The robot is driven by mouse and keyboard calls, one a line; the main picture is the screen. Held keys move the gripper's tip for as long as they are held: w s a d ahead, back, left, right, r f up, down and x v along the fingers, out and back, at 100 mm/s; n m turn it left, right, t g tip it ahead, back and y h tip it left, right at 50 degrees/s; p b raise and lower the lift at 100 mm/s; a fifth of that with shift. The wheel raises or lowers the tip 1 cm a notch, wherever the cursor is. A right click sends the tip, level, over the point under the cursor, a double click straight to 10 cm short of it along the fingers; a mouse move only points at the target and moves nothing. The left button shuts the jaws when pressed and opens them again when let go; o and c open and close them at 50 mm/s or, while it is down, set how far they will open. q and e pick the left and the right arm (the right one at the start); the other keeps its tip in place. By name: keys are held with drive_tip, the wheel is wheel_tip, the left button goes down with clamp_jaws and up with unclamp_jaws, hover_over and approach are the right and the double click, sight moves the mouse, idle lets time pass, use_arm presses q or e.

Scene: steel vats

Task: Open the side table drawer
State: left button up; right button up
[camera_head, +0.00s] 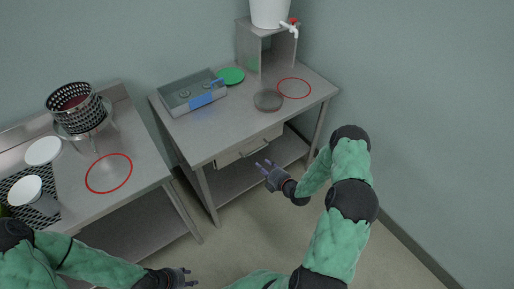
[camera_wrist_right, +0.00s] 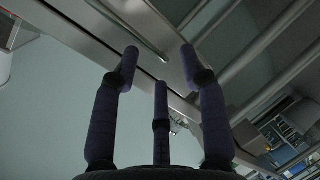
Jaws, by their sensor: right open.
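The side table (camera_head: 215,128) is a grey steel table against the wall. Its drawer (camera_head: 232,156) sits under the top at the front and looks shut. The drawer handle (camera_head: 256,147) is a thin bar on the front. My right gripper (camera_head: 266,168) is open and empty, just in front of and below the drawer in the head view. In the right wrist view its spread fingers (camera_wrist_right: 158,66) point at steel edges and a thin bar (camera_wrist_right: 130,30), with nothing between them. My left gripper (camera_head: 186,277) is low at the bottom, empty, its fingers apart, away from the table.
A second steel table (camera_head: 130,150) stands left. Floor in front is clear.

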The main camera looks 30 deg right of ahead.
sight(257, 150)
drive_tip(key=w+n, duration=0.1)
drive_tip(key=w, duration=0.2)
drive_tip(key=w+d+b, duration=0.1)
drive_tip(key=w, duration=0.2)
drive_tip(key=w+d+n+t+b, duration=0.1)
drive_tip(key=w, duration=0.3)
drive_tip(key=shift+w+d+n+h, duration=0.1)
drive_tip(key=shift+n+h, duration=0.2)
clamp_jaws()
